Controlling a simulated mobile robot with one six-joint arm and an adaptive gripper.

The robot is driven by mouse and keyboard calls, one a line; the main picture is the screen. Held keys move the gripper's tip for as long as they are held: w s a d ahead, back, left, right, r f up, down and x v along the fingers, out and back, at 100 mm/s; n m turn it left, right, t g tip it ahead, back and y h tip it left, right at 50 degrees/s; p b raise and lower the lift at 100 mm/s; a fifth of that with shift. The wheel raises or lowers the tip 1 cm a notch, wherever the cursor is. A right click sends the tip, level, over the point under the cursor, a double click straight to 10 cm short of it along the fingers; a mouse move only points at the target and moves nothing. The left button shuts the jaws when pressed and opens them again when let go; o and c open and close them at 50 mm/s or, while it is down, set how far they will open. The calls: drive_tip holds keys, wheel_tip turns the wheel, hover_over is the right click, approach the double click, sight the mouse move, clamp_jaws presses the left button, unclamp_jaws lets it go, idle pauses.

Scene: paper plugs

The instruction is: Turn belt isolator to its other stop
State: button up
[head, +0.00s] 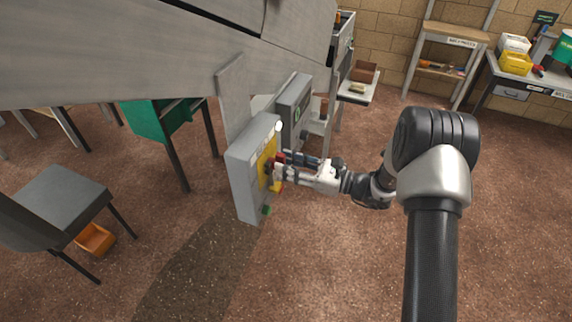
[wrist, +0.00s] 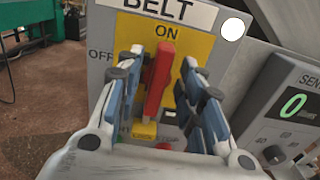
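The belt isolator is a grey box (head: 247,175) with a yellow plate. Its red handle (wrist: 158,82) points nearly straight up, its top just under the ON mark (wrist: 165,32). The OFF mark (wrist: 101,54) is to the left. My gripper (wrist: 162,62) is open, one finger on each side of the handle, with narrow gaps showing. In the head view my gripper (head: 283,163) reaches the box front from the right, hiding much of the handle. The handle's pivot is hard to make out behind the fingers.
A grey sensor box (wrist: 290,105) with a green 0 display stands close on the right. A yellow piece (wrist: 144,130) shows low between my fingers. A grey beam (head: 130,60) passes above. A chair (head: 60,200) and orange bin (head: 95,239) are left.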

drive_tip(key=shift+w+a, duration=0.15)
drive_tip(key=shift+a, duration=0.3)
clamp_jaws()
